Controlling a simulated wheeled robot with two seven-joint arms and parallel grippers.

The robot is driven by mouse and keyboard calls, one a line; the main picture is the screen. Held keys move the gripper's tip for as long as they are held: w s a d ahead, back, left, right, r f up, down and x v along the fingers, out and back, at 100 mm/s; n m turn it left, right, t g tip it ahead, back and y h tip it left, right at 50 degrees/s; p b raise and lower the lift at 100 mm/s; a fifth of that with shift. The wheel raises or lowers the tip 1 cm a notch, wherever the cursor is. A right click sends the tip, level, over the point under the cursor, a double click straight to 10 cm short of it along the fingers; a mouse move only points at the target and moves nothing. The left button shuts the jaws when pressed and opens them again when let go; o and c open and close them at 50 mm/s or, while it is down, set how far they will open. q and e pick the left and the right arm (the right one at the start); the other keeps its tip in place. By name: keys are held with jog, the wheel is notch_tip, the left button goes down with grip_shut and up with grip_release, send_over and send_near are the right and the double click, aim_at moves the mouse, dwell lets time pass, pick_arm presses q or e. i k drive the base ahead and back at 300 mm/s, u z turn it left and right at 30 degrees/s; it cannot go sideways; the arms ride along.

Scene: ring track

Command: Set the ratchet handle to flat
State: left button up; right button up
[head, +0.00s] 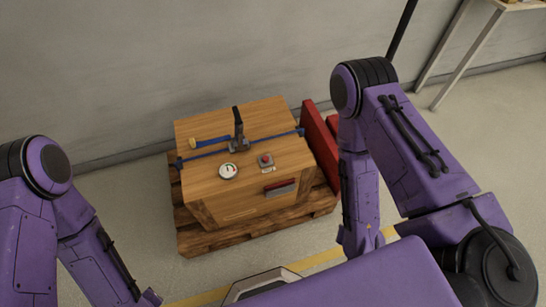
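The ratchet handle (237,116) is black and stands roughly upright on a grey ratchet body (239,143) on top of a wooden crate (270,112). A blue strap (272,137) runs across the crate top through the ratchet, and a loose blue strap end lies to its left. My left arm is at the lower left and my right arm is at the right, both apart from the crate. Neither gripper's fingers can be made out; the lower ends of the arms are cut off or hidden.
The crate sits on a wooden pallet (213,240). A round gauge (228,171), a red button box (266,162) and a red-and-grey label holder (281,188) are on the crate. A red object (319,140) stands right of it. A grey wall is behind.

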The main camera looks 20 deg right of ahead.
aim_at(238, 124)
jog(key=k, duration=1.3)
jog(key=u, duration=0.65)
jog(key=i, duration=1.4)
jog(key=z, duration=0.2)
